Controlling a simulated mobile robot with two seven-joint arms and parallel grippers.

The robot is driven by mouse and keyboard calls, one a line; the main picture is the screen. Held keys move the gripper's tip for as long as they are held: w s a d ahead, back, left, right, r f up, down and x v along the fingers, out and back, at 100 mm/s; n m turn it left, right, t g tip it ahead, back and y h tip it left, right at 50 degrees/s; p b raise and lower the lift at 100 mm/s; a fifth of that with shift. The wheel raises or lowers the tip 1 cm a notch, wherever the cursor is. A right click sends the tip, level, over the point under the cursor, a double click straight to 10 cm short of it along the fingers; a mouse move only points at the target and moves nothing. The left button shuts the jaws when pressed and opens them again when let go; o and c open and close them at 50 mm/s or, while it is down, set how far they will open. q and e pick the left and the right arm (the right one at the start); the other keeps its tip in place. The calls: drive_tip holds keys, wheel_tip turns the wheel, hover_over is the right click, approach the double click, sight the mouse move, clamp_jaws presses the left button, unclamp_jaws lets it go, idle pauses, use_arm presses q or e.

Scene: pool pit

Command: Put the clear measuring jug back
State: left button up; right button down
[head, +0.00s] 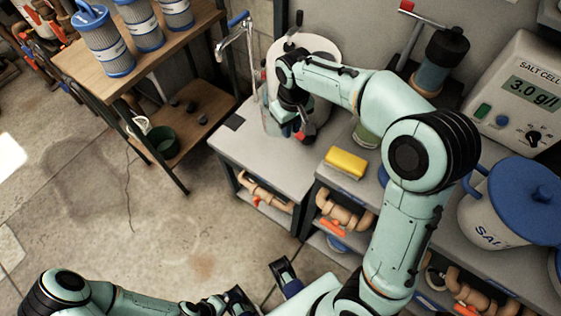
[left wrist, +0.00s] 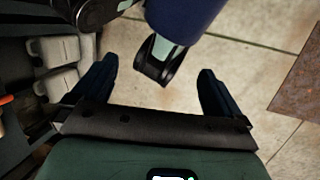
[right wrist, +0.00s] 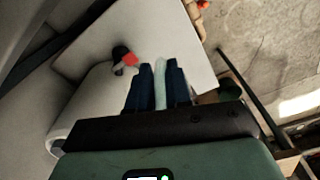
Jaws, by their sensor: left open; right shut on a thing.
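The clear measuring jug (head: 270,123) is at the left end of the grey bench, by the tap, partly hidden by my right arm. My right gripper (head: 292,112) is shut on it. In the right wrist view a pale see-through strip of the jug (right wrist: 160,84) stands between the two dark fingers (right wrist: 155,82). I cannot tell whether the jug's base touches the bench. My left gripper (head: 262,287) is low at the bottom of the head view, away from the bench. It is open and empty in the left wrist view (left wrist: 158,92).
A tap (head: 235,35) and a white round container (head: 325,50) stand close to the jug. A red and black thing (right wrist: 125,59) lies on the bench nearby. A yellow sponge (head: 346,161), salt bucket (head: 495,210) and salt cell meter (head: 515,95) are further right. A wooden shelf (head: 160,55) stands left.

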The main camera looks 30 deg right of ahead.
wheel_tip(320, 180, down, 19)
drive_tip(key=b, duration=0.3)
drive_tip(key=shift+r, duration=0.1)
drive_tip(key=shift+f, duration=0.2)
drive_tip(key=c, duration=1.1)
unclamp_jaws()
drive_tip(key=shift+o, duration=0.2)
drive_tip(key=shift+r, duration=0.15)
drive_tip(key=shift+r, duration=0.3)
wheel_tip(320, 180, up, 12)
drive_tip(key=p, duration=0.2)
drive_tip(key=shift+s+f, duration=0.2)
drive_tip(key=shift+a, duration=0.15)
